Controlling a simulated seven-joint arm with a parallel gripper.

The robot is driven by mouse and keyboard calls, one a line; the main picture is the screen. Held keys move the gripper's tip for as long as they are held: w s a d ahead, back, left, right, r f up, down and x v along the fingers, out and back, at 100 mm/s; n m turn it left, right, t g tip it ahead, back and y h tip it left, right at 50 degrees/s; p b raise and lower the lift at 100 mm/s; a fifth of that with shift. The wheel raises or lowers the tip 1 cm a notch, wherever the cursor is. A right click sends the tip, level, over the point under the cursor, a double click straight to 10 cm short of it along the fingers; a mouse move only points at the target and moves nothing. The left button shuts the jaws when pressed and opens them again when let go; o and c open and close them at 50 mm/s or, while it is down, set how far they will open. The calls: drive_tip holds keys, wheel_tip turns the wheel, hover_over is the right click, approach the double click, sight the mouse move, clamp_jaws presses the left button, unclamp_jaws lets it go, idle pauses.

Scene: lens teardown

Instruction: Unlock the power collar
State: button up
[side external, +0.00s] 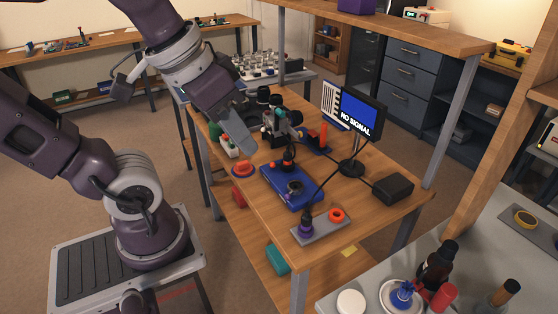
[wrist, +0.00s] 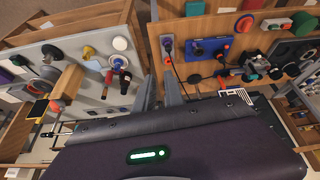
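My gripper (side external: 246,146) hangs over the bench's left side, well apart from the collar, pointing down and right. Nothing shows held in it. Its finger gap is not clear.
A blue plate (side external: 276,190) with a dark part on it lies between my gripper and the grey plate. A black box (side external: 393,188) is at the right. A light side table (side external: 376,290) holds bottles and discs.

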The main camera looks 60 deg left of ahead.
drive_tip(key=w+a+n, duration=0.1)
drive_tip(key=w, duration=0.2)
drive_tip(key=w+a+r+n+g, duration=0.1)
drive_tip(key=w+a, duration=0.1)
drive_tip(key=w, duration=0.1)
drive_tip(key=w+a+r+n, duration=0.1)
drive_tip(key=w, duration=0.1)
drive_tip(key=shift+w+a+r+n+g, duration=0.25)
drive_tip(key=shift+w+a+n+g, duration=0.05)
drive_tip(key=shift+w+a+n, duration=0.1)
clamp_jaws()
drive_tip(key=w+a+f+n+g, duration=0.25)
drive_tip(key=w+a+n, duration=0.35)
drive_tip(key=w+a, duration=0.6)
drive_tip(key=a+f+n+g+h, duration=0.1)
drive_tip(key=a+f+n, duration=0.5)
drive_tip(key=a+f, duration=1.2)
drive_tip(key=shift+w+a+h, duration=0.35)
drive_tip(key=shift+a+h, duration=0.35)
drive_tip(key=shift+a, duration=0.45)
